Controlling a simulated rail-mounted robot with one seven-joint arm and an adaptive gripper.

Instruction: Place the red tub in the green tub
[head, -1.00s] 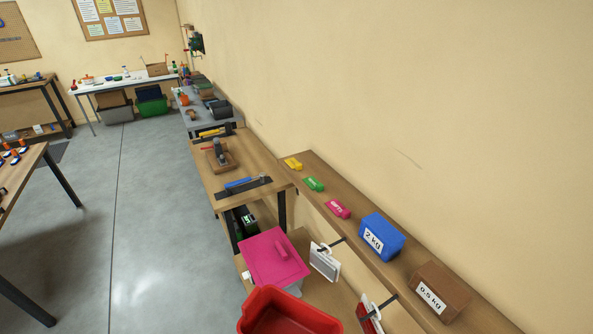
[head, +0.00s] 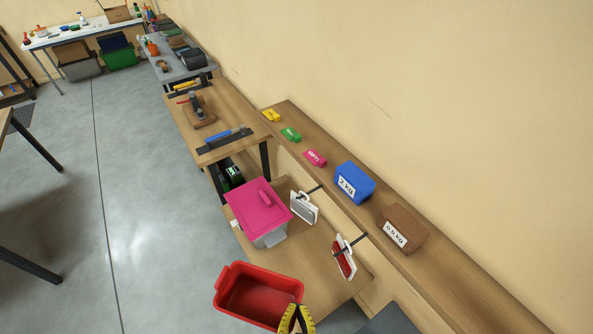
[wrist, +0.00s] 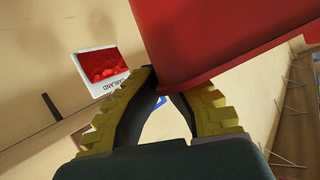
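The red tub (head: 258,292) hangs open side up at the bottom of the head view, in front of the shelf. My gripper (head: 294,312) is at its right near corner, with its yellow fingers shut on the tub's wall. In the wrist view, the tub (wrist: 215,35) fills the top, and the fingers (wrist: 165,88) close at its edge. The green tub (head: 119,59) stands far off at the upper left, under a white table. Its inside is too small to make out.
A grey box with a pink lid (head: 258,207) sits on the low wooden shelf (head: 315,262). Hanging cards (head: 303,208) stick out from hooks. A wall ledge holds a blue block (head: 354,183) and a brown block (head: 402,228). The grey floor (head: 150,220) at left is open.

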